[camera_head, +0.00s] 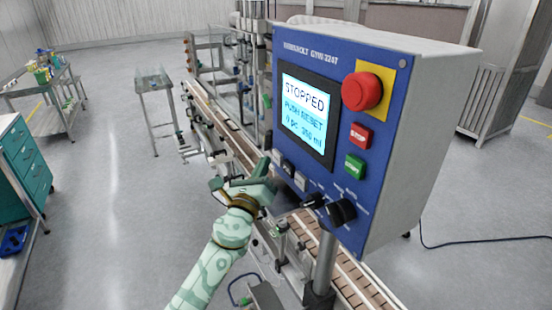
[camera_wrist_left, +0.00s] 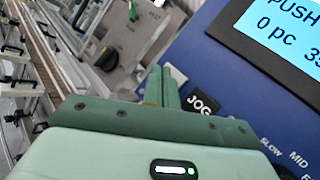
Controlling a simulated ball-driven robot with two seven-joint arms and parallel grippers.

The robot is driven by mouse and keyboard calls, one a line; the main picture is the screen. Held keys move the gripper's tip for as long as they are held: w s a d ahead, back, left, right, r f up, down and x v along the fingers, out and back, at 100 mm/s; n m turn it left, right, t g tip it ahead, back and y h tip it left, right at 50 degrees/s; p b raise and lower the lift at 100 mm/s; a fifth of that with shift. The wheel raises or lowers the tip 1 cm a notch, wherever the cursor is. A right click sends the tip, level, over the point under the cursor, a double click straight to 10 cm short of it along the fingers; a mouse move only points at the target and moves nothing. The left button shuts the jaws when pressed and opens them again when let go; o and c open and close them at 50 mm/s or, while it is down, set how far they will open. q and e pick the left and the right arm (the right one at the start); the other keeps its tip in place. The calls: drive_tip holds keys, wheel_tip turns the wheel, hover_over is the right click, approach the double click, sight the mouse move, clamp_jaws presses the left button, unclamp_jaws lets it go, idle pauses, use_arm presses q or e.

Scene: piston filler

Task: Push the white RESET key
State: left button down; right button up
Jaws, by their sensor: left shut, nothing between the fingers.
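The blue control panel (camera_head: 330,60) faces me, its screen (camera_head: 305,112) reading STOPPED, PUSH RESET. Small keys sit in a row below the screen. A pale key (camera_head: 277,157) is at the row's left end; its label is too small to read. In the left wrist view a pale key (camera_wrist_left: 176,75) shows partly behind my fingers, beside the black JOG key (camera_wrist_left: 203,103). My left gripper (camera_head: 266,168) is shut and empty, its fingertips close to the row's left end. I cannot tell whether they touch a key. My right gripper is out of view.
A red emergency knob (camera_head: 362,91), a red STOP key (camera_head: 360,135) and a green START key (camera_head: 354,166) are on the panel's right. Black selector knobs (camera_head: 341,211) sit lower down. The conveyor (camera_head: 225,130) runs behind my gripper. Open floor (camera_head: 110,200) lies left.

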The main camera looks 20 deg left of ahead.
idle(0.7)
use_arm(q)
drive_tip(key=shift+w+d, duration=0.3)
drive_tip(key=shift+w+d, duration=0.25)
drive_tip(key=shift+w, duration=0.05)
idle(0.8)
idle(0.3)
drive_tip(key=shift+s+a, duration=0.55)
drive_tip(key=shift+s, duration=0.05)
drive_tip(key=shift+s, duration=0.1)
drive_tip(key=shift+s+a, duration=0.2)
drive_tip(key=shift+a, duration=0.05)
drive_tip(key=shift+s+a, duration=1.4)
drive_tip(key=shift+s, duration=0.15)
